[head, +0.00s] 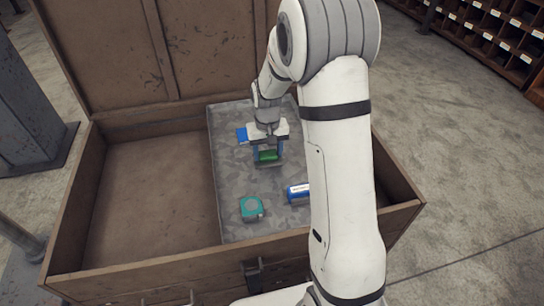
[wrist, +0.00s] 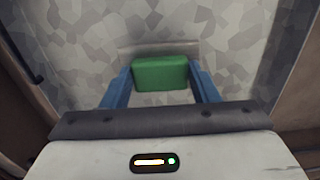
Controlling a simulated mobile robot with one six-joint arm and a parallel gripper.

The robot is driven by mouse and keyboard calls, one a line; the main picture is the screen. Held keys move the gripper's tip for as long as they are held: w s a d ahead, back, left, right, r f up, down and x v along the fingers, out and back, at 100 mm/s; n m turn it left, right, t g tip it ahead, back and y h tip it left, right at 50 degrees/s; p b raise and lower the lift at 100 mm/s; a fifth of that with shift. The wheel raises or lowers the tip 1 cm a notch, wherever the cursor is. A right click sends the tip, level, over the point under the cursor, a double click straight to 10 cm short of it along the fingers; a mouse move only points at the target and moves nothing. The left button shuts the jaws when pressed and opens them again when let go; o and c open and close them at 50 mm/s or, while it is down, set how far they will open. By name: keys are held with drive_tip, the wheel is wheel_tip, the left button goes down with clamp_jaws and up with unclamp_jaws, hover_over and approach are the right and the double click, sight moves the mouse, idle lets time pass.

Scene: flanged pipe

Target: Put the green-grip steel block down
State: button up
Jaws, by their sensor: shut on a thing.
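The green-grip steel block (head: 267,156) is between the fingers of my gripper (head: 267,152), over the grey mottled panel (head: 228,190) in the right part of an open wooden chest. In the wrist view the block's green grip (wrist: 160,74) lies between the two blue fingers of my gripper (wrist: 160,85), which are shut on it. A grey band shows just beyond the green grip. I cannot tell whether the block touches the panel beneath.
A teal round-faced object (head: 251,208) and a blue-and-white block (head: 298,193) lie on the panel nearer the front. A blue item (head: 242,134) is left of my gripper. The wooden chest (head: 72,210) has raised walls; its left part is empty.

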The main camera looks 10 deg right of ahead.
sight(268, 155)
drive_tip(key=shift+f, duration=1.2)
drive_tip(key=shift+f, duration=0.2)
drive_tip(key=o, duration=1.3)
wheel_tip(268, 155, up, 12)
drive_tip(key=p, duration=0.1)
drive_tip(key=s+r+t, duration=0.1)
drive_tip(key=s+r, duration=0.2)
drive_tip(key=s, duration=0.9)
drive_tip(key=s+d+r+t, duration=0.1)
drive_tip(key=s+r, duration=0.3)
drive_tip(key=s, duration=0.7)
drive_tip(key=shift+s+d, duration=0.2)
drive_tip(key=shift+s, duration=0.15)
